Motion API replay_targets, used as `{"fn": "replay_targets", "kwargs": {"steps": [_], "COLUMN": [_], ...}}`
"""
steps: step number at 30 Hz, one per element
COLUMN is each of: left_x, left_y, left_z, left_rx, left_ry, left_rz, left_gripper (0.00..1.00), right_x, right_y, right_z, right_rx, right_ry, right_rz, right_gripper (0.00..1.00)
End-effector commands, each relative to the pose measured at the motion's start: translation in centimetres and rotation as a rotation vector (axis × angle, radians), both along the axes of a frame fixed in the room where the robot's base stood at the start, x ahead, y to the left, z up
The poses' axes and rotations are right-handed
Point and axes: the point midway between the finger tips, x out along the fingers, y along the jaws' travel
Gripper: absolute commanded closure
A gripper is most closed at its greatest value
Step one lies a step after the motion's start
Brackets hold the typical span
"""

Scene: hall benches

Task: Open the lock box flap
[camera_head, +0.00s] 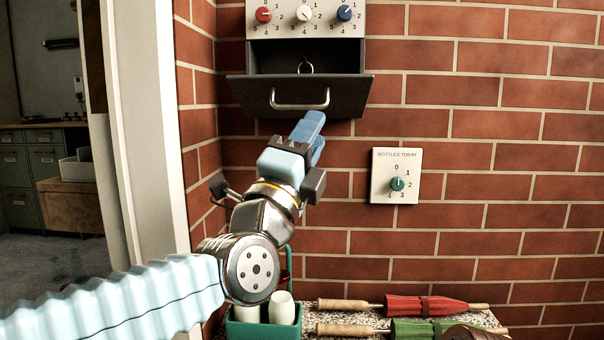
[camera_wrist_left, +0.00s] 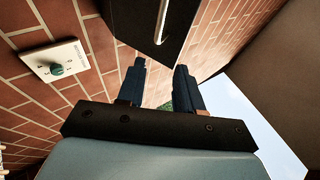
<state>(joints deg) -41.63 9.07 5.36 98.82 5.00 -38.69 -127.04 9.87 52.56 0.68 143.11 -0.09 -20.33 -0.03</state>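The lock box (camera_head: 258,58) is on the brick wall at the top of the head view, under a panel with three dials. Its dark flap (camera_head: 345,92) is tilted outward and down, leaving a gap above it. My left gripper (camera_head: 311,122) is just below the flap and handle. In the left wrist view my left gripper (camera_wrist_left: 160,80) has its fingers apart with nothing between them, and the flap (camera_wrist_left: 142,18) and handle (camera_wrist_left: 162,20) are ahead. My right gripper is out of view.
The dial panel (camera_head: 284,18) has red, white and blue knobs. A "bottles today" dial plate (camera_head: 381,189) is on the wall to the right. Below, a speckled shelf (camera_head: 365,318) holds umbrella-like items (camera_head: 425,305) and a green caddy (camera_head: 240,328). A white door frame (camera_head: 150,120) stands left.

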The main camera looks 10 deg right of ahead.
Motion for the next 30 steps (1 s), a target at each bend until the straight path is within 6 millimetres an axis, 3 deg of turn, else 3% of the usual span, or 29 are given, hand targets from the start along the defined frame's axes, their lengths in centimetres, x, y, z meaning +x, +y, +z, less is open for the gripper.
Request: {"fn": "replay_targets", "kwargs": {"steps": [6,15,23,24,26,29,30], "left_x": [-4.2,-6.8,-6.9,-6.8,-6.4,-4.2,-2.9], "left_y": [1.9,3.0,3.0,3.0,2.8,1.9,1.5], "left_z": [-3.0,-4.8,-4.8,-4.9,-5.6,-9.6,-12.5], "left_rx": [0.001,0.002,0.001,0.002,0.007,0.028,0.041], "left_ry": [-0.002,-0.002,-0.003,0.0,0.015,0.114,0.184], "left_rz": [-0.001,-0.002,-0.002,-0.002,-0.008,-0.042,-0.063], "left_gripper": [0.65,0.65,0.65,0.65,0.65,0.65,0.65], "right_x": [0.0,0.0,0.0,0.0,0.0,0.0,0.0], "right_y": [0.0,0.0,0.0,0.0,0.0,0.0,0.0], "right_z": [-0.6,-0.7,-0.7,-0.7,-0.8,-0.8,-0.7], "right_rx": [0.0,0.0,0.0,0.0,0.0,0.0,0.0], "right_ry": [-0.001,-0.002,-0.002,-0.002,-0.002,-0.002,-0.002], "right_rz": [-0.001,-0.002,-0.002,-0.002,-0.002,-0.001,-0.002], "right_gripper": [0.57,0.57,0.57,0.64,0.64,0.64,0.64]}}
